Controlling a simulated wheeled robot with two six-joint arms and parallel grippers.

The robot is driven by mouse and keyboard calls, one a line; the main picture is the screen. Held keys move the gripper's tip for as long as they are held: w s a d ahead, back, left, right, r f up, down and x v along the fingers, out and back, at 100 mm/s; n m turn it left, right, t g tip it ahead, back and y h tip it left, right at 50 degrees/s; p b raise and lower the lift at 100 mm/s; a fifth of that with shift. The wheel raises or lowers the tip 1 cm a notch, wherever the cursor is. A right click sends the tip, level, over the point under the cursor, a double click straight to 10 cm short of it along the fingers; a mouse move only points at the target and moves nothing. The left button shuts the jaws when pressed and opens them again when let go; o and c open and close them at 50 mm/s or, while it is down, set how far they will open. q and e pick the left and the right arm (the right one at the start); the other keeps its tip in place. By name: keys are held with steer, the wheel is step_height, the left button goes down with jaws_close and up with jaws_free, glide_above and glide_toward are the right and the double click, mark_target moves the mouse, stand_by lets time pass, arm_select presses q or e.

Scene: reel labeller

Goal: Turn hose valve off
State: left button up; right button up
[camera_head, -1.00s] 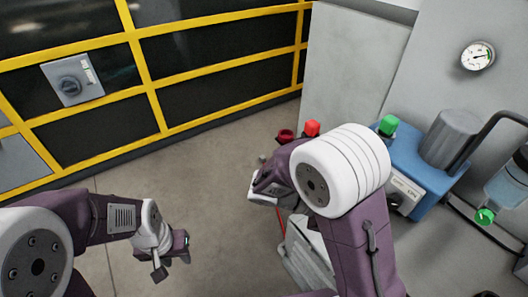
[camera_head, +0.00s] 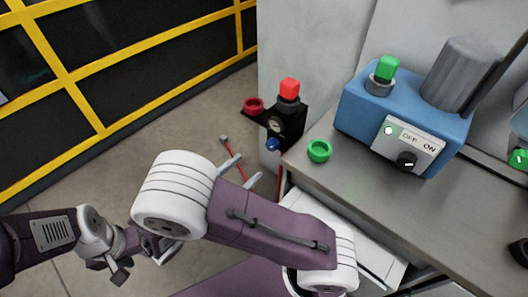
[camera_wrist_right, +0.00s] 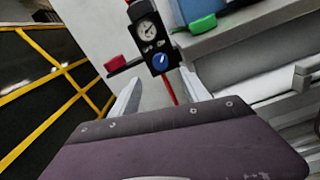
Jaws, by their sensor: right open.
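The hose valve appears to be the blue knob (camera_head: 272,144) on a black panel (camera_head: 292,124) at the counter's left corner, below a round gauge (camera_head: 276,125). In the right wrist view the blue knob (camera_wrist_right: 160,62) carries a white pointer mark, and a red hose runs down from the panel. My right gripper (camera_head: 247,168) is open and empty, below and left of the knob in the head view. Its fingers (camera_wrist_right: 160,88) lie either side of the hose in the wrist picture, apart from the knob. My left gripper (camera_head: 144,265) seems open and empty, low at left.
A blue machine (camera_head: 356,110) with an OFF/ON switch stands behind. Yellow-framed fencing (camera_head: 130,80) is at left.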

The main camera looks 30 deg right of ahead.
mark_target(270, 147)
steer(key=b+x, duration=0.1)
steer(key=x, duration=0.8)
steer(key=shift+s+b, duration=0.1)
steer(key=shift+b, duration=0.3)
steer(key=shift+r, duration=0.1)
jaws_close()
